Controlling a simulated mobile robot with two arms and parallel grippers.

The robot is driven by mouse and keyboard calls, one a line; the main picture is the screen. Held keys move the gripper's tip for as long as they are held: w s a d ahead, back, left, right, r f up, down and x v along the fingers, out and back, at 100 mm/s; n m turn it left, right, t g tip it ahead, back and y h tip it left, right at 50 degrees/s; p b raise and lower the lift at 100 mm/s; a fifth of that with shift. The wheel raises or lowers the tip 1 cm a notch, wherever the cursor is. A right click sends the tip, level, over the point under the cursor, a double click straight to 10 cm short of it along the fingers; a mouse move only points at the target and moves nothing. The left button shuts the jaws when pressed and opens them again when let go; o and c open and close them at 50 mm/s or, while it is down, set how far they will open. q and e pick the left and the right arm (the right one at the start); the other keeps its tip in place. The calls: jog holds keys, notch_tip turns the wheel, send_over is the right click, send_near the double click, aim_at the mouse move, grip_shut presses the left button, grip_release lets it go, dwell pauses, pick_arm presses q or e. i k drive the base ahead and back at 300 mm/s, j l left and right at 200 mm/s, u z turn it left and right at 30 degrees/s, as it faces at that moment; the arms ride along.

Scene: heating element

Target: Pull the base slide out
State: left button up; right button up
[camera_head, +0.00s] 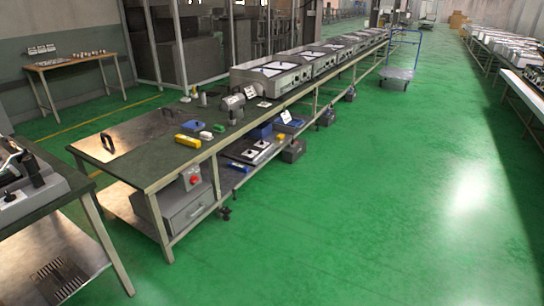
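Neither of my grippers shows in the head view. No part is clearly recognisable as the base slide. A flat, shiny brownish plate (135,135) with dark handles lies on the near left end of the long green-topped workbench (160,170). At the lower left, a grey device (40,192) with black parts stands on another table, cut off by the picture's edge. I cannot tell whether either one holds the base slide.
A yellow tool (187,141) and small parts lie on the workbench. Several large grey units (268,80) line the bench's far part. The green floor (400,200) is clear to the right.

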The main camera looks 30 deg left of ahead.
aim_at(260, 152)
jog(key=i+u, duration=0.25)
jog(key=i, duration=0.45)
jog(key=i+u, duration=0.1)
jog(key=i, duration=1.15)
jog(key=i+u, duration=0.15)
jog(key=i, duration=1.1)
jog(key=i+u, duration=0.15)
jog(key=i, duration=0.5)
jog(key=i+l+u, duration=0.15)
jog(key=i, duration=0.5)
jog(key=i+l+u, duration=0.15)
jog(key=i, duration=0.5)
